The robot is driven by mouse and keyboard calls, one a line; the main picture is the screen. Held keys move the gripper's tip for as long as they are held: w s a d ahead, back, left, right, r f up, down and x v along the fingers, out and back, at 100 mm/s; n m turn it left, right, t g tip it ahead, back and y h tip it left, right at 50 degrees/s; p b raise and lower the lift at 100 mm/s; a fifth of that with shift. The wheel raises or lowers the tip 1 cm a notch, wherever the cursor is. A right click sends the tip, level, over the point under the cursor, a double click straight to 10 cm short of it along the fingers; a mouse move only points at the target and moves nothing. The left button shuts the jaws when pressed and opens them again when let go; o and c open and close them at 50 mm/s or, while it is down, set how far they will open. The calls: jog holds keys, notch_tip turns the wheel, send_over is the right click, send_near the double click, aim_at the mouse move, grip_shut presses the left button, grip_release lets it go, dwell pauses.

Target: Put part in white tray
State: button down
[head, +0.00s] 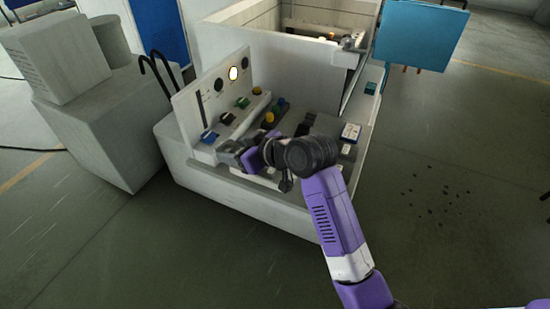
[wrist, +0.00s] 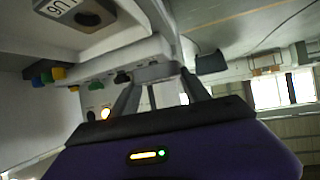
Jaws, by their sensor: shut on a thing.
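My gripper (head: 236,152) is over the front left of the machine's ledge, close to the control panel's lower edge. In the wrist view my gripper (wrist: 158,80) is shut on a grey part (wrist: 157,72) that lies across the fingertips. The part's full shape is hard to make out, and in the head view it blends with the fingers. A pale tray-like recess (wrist: 118,38) shows at the upper left of the wrist view, with a lettered block in it. I cannot tell for certain which thing is the white tray; my wrist hides some of the ledge in the head view.
The control panel (head: 212,100) carries coloured knobs and a lit lamp. Yellow, blue and green buttons stand behind my wrist. A white labelled block (head: 351,132) sits at the ledge's right. A blue panel (head: 420,35) stands at upper right. The floor at right is open, with dark specks.

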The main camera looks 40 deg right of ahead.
jog(key=s+d+r+m+g+h, duration=0.1)
jog(key=d+r+m+h, duration=0.6)
jog(key=d+r, duration=0.6)
jog(key=f, duration=0.7)
jog(key=d+f+p, duration=0.1)
jog(key=f, duration=1.3)
jog(key=shift+d+f+p, duration=0.3)
jog(key=shift+d+p, duration=0.05)
jog(key=c, duration=0.8)
grip_release()
jog(key=shift+f, duration=0.25)
